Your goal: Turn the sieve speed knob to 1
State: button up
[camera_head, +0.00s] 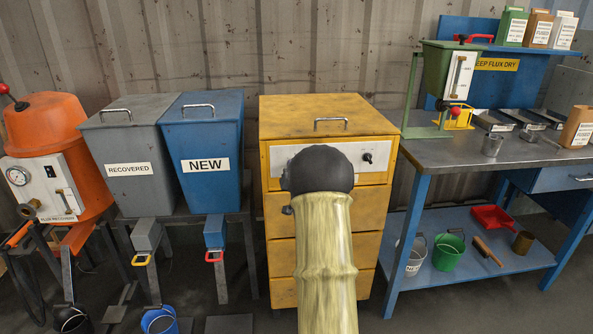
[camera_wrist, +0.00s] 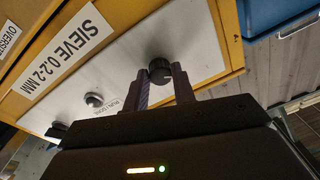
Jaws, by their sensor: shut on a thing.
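The white control panel is on the upper front of the yellow cabinet (camera_head: 277,158); it also shows in the wrist view (camera_wrist: 203,45). In the wrist view, my gripper (camera_wrist: 162,82) is shut on a round black knob (camera_wrist: 159,66), with one finger on each side. The knob's pointer and the scale around it are too small to read. In the head view my own arm covers the gripper and the middle of the panel. A small dark control (camera_head: 367,158) shows at the panel's right; I cannot tell whether it is the gripped knob.
A round button (camera_wrist: 95,100) and another dark control (camera_wrist: 57,130) lie along the panel. A label (camera_wrist: 68,52) reads "SIEVE 0.2-2 MM". The blue NEW bin (camera_head: 203,135) stands left of the cabinet, and a workbench (camera_head: 440,155) stands close on the right.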

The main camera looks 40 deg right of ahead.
jog(key=shift+f, duration=0.2)
jog(key=o, duration=1)
jog(key=shift+r, duration=0.15)
jog(key=shift+s, duration=0.1)
jog(key=v, duration=1.7)
jog(key=shift+p, duration=0.3)
jog(key=shift+a, duration=0.1)
